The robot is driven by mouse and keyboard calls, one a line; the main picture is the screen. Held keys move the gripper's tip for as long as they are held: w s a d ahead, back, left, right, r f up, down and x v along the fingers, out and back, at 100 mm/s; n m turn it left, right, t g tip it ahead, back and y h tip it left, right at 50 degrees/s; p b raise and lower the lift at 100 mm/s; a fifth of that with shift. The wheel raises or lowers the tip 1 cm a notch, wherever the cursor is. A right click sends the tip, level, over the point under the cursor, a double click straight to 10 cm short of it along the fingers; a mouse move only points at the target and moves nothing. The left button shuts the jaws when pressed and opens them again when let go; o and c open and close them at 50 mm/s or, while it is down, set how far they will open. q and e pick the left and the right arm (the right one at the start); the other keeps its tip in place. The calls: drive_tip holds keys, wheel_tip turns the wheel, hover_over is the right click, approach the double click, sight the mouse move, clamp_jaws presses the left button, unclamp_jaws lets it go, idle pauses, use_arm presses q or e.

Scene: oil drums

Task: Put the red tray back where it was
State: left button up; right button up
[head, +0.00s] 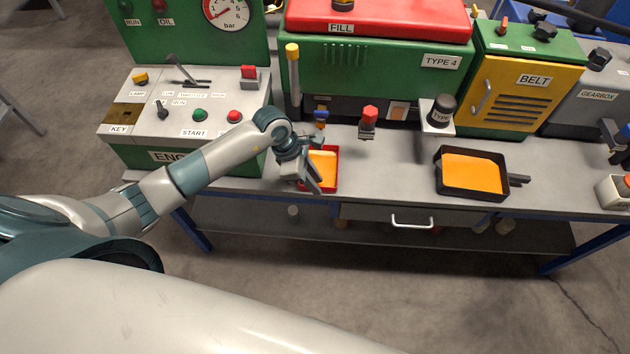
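The small red tray (337,172) sits on the grey bench top near its front edge, with an orange surface inside it. My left gripper (315,184) is at the tray's left side, its fingers pointing down and overlapping the left part of the tray. The gripper hides that side of the tray. I cannot tell whether the fingers touch the rim or are closed on it. My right gripper is not in view.
A black tray (441,177) with orange inside and a handle stands to the right. A red-topped knob (369,117) and a black TYPE knob (442,110) stand behind. The green ENGINE panel (190,100) is left. Bench top between the trays is clear.

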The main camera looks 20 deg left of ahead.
use_arm(q)
drive_tip(key=b+v, duration=0.2)
drive_tip(key=v, duration=0.9)
drive_tip(key=shift+r+b, duration=0.25)
drive_tip(key=shift+b, duration=0.1)
drive_tip(key=shift+s, duration=0.1)
idle(0.9)
